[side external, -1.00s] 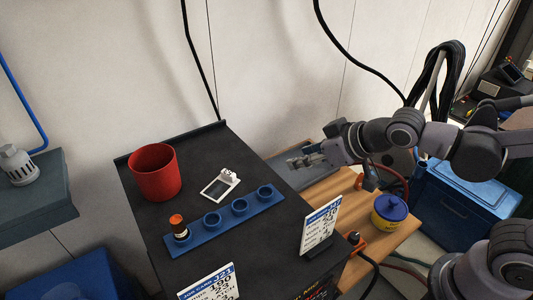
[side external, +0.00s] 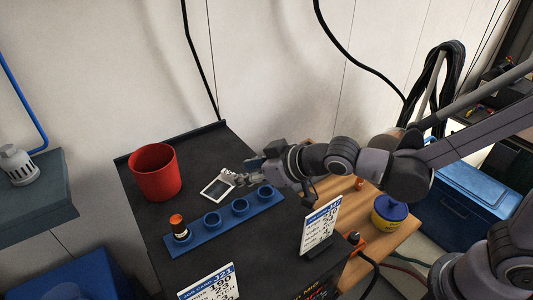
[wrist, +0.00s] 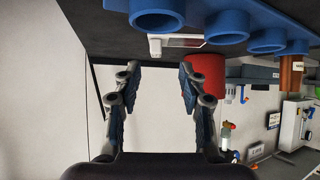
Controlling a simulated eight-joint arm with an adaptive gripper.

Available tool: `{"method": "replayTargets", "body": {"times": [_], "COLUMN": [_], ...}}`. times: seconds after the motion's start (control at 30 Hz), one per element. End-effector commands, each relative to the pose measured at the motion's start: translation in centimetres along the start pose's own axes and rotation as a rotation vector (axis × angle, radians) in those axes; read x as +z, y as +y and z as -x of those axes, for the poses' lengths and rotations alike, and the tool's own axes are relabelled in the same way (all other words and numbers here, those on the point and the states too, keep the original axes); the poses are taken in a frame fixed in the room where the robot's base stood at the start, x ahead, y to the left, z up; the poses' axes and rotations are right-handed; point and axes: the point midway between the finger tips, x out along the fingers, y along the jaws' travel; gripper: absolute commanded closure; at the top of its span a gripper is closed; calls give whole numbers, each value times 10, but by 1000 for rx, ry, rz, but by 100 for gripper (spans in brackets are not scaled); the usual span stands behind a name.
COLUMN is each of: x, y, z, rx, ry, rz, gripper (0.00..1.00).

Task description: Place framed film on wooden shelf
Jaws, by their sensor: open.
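The framed film (side external: 217,187), a small white frame around a dark pane with a white clip-like part at its right end, lies on the black cart top. It also shows at the top of the wrist view (wrist: 184,42), seen nearly edge-on. My gripper (side external: 238,179) is open at the frame's right end and overlaps the clip in the side view; contact cannot be told. In the wrist view both fingers (wrist: 159,75) are apart with nothing between them. The wooden shelf (side external: 402,233) is lower, to the right of the cart, partly hidden by my arm.
A blue rack (side external: 225,217) with round cups, one holding an orange-capped bottle (side external: 178,226), lies just in front of the frame. A red bin (side external: 156,173) stands to the left. A job card (side external: 319,226) stands at the cart's right edge. A blue-lidded yellow tub (side external: 389,212) sits on the shelf.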

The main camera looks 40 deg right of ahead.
Motion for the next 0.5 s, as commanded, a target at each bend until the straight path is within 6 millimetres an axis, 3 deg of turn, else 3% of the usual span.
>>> {"method": "replayTargets", "body": {"times": [0.27, 0.5], "x": [0, -2], "y": [1, 6], "z": [-10, -36], "rx": [1, 1], "ry": [-1, 0], "rz": [0, -1], "gripper": [58, 58]}}
